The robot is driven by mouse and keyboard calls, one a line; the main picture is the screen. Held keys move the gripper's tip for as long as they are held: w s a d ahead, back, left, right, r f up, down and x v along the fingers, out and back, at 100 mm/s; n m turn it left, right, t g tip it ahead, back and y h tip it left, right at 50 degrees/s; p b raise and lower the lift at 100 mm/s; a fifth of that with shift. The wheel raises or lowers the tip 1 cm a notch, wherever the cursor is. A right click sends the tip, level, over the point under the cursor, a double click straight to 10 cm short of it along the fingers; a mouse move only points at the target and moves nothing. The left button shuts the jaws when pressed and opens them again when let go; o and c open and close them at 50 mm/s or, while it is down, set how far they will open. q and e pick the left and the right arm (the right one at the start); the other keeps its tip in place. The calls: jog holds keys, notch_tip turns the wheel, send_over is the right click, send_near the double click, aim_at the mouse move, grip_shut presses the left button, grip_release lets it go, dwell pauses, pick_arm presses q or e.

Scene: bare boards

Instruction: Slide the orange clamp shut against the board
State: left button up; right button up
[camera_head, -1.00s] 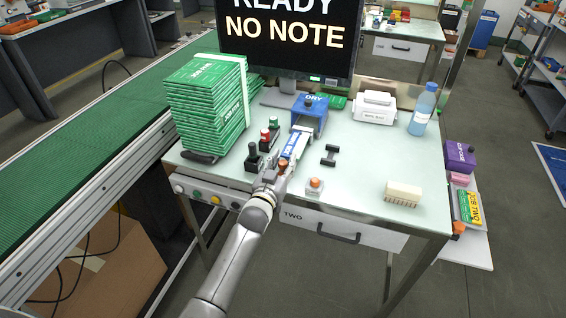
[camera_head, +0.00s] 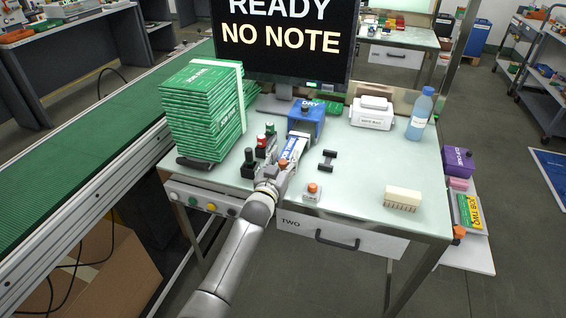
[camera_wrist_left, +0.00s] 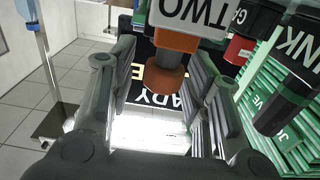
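The orange clamp (camera_head: 283,163) is at the near end of a white and blue board (camera_head: 293,149), which lies in line with the blue DRY unit (camera_head: 306,118). In the left wrist view, the orange clamp (camera_wrist_left: 164,77) is between the two fingers of my left gripper (camera_wrist_left: 160,95). The fingers stand apart, with a gap on the left side; contact on the right cannot be told. The board is mostly hidden in that view. My right gripper is not in view.
Black posts with green, red and black tops (camera_head: 261,146) stand close left of the board. A black bracket (camera_head: 327,160) and an orange button box (camera_head: 312,192) are to the right. A green stack (camera_head: 197,115) stands at left. The right tabletop is mostly clear around a brush (camera_head: 402,198).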

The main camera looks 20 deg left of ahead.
pick_arm(q)
jog(key=shift+w+f, duration=0.1)
jog(key=shift+f, duration=0.15)
jog(key=s, duration=1.2)
jog(key=shift+a, duration=0.2)
jog(key=s+f+m+g, duration=0.1)
jog(key=s+f+g, duration=0.5)
jog(key=f, duration=1.1)
jog(key=s+f+g, duration=0.2)
jog(key=s+f, duration=0.7)
jog(key=f, duration=0.7)
jog(key=s+a+f+g, duration=0.1)
jog(key=s+f+g, duration=0.2)
jog(key=s, duration=0.9)
jog(key=s+a+f+g, duration=0.1)
jog(key=s+f+g, duration=0.2)
jog(key=s+f, duration=0.7)
jog(key=s+a+f+m+g, duration=0.1)
jog(key=s+f+g, duration=0.2)
jog(key=s, duration=1.3)
notch_tip(320, 180, down, 4)
jog(key=shift+a+r+y, duration=0.15)
jog(key=shift+y, duration=0.15)
